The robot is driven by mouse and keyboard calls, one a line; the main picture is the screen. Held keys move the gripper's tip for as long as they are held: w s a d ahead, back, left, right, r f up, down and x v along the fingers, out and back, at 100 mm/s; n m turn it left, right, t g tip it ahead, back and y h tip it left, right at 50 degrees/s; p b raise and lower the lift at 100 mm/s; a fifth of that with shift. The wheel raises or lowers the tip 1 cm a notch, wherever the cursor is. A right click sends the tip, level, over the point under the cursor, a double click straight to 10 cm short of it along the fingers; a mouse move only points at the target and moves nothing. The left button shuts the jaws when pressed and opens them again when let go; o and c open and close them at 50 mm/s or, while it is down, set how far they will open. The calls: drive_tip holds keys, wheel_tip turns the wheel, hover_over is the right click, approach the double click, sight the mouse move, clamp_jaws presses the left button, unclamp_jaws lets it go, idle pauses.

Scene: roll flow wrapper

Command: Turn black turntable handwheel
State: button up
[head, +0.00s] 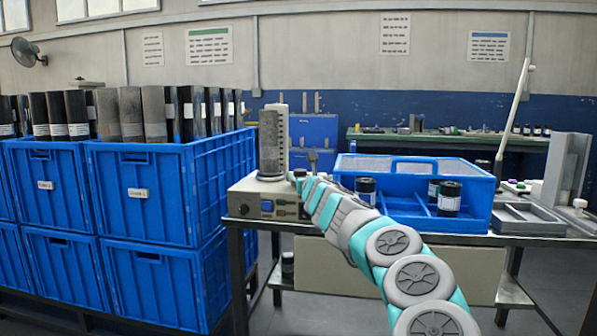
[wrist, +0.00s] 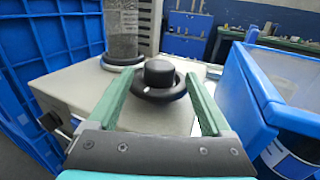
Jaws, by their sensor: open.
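The black handwheel (wrist: 160,78), a round knob on a wide flange with a small white mark, sits on top of the beige wrapper machine (wrist: 60,88). The machine also shows in the head view (head: 262,200) on the table. My gripper (wrist: 162,76) is open, its two green fingers on either side of the handwheel, with a visible gap on each side. In the head view my gripper (head: 304,178) reaches the machine's top right, and I cannot clearly make out the handwheel there. A grey roll (head: 269,145) stands upright on the machine, also in the wrist view (wrist: 122,32).
A blue divided bin (head: 470,222) with dark rolls stands close to the right of the machine and my gripper. Stacked blue crates (head: 150,205) filled with rolls stand to the left. A grey tray (head: 530,218) lies at the table's right.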

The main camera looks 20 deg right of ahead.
sight(300, 170)
drive_tip(key=shift+w+d+r+p, duration=0.15)
drive_tip(key=shift+w+d+p, duration=0.15)
drive_tip(key=shift+w, duration=0.2)
drive_tip(key=shift+p+x, duration=1.1)
drive_tip(key=shift+x, duration=0.95)
drive_tip(key=shift+p+x, duration=0.4)
drive_tip(key=shift+x, duration=0.5)
drive_tip(key=shift+w+a, duration=0.1)
drive_tip(key=shift+a, duration=0.1)
clamp_jaws()
